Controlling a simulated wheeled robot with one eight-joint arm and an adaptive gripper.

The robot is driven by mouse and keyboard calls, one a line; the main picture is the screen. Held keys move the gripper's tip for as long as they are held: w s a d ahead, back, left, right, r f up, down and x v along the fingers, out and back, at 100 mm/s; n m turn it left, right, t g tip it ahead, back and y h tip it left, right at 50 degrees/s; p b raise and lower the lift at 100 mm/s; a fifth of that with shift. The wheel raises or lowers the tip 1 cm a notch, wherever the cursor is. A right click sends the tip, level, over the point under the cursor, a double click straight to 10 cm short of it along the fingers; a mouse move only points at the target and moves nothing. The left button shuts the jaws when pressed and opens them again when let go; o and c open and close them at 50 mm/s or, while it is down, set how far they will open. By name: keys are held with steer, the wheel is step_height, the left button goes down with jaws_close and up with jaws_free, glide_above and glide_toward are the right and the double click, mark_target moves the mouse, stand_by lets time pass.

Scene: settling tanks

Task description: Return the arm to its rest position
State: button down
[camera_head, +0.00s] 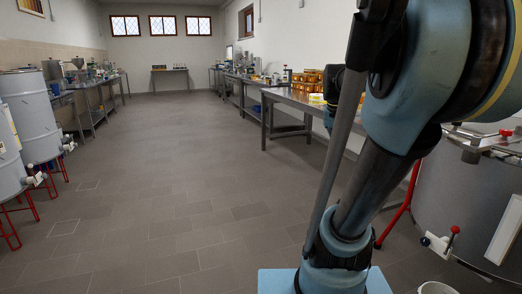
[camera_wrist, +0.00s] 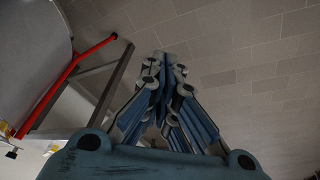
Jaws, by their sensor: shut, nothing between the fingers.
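My arm (camera_head: 345,200) stands at the right of the head view, folded up in front of the camera, with a thick blue joint at the top right. My gripper (camera_wrist: 162,62) shows in the wrist view, with its blue finger linkages drawn together at the tips. It is shut and holds nothing. Beyond it in the wrist view is tiled floor (camera_wrist: 270,50). In the head view the gripper itself cannot be made out.
A large steel tank (camera_head: 450,205) on red legs stands close at the right; a red leg (camera_wrist: 65,80) shows in the wrist view. Steel drums (camera_head: 30,110) stand at the left. A metal table (camera_head: 300,100) with jars stands right of centre. The middle floor (camera_head: 160,170) is clear.

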steer(key=s+a+f+n+y, duration=0.1)
steer(key=s+a+f, duration=0.3)
steer(key=s+f, duration=0.4)
steer(key=s+a+f+n, duration=0.2)
steer(key=s+a+f, duration=0.2)
steer(key=s+f, duration=0.4)
steer(key=shift+s+f+g+y, duration=0.25)
steer(key=shift+f+g+y, duration=0.15)
steer(key=shift+f, duration=0.5)
